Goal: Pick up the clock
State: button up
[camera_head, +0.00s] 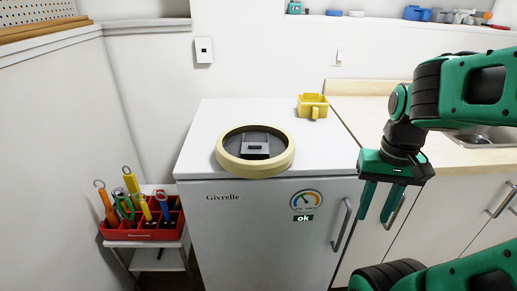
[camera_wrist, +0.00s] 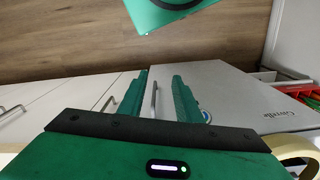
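The clock (camera_head: 255,147) lies flat on top of the white fridge, near its front edge. It has a thick cream ring, a dark grey inside and a small grey box in the middle, like a clock seen from the back. In the wrist view part of its cream rim (camera_wrist: 292,150) shows at the lower right edge. My gripper (camera_head: 376,219) is to the right of the fridge, pointing down in front of the cabinet doors, well apart from the clock. Its two fingers (camera_wrist: 159,78) are spread with nothing between them.
The fridge top (camera_head: 218,112) also holds a yellow box-like container (camera_head: 312,105) at the back right. A red tool caddy (camera_head: 145,232) stands on a low stand at left. A wooden counter (camera_head: 360,110) with a sink adjoins the fridge at right.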

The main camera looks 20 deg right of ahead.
jog(key=o, duration=0.4)
jog(key=shift+s, duration=0.15)
jog(key=shift+o, duration=1.2)
jog(key=shift+r, duration=0.4)
jog(key=n+t+y, duration=0.3)
jog(key=n+y, duration=0.5)
jog(key=n, duration=1.2)
send_near(255, 146)
jog(key=shift+w+d+x, duration=0.1)
jog(key=shift+w+x, duration=0.05)
jog(key=shift+x, duration=1.6)
jog(key=shift+w+d+x, duration=0.1)
jog(key=shift+x, duration=1.7)
jog(key=shift+w+d+x, duration=0.1)
jog(key=shift+w+x, duration=0.05)
jog(key=shift+x, duration=1.6)
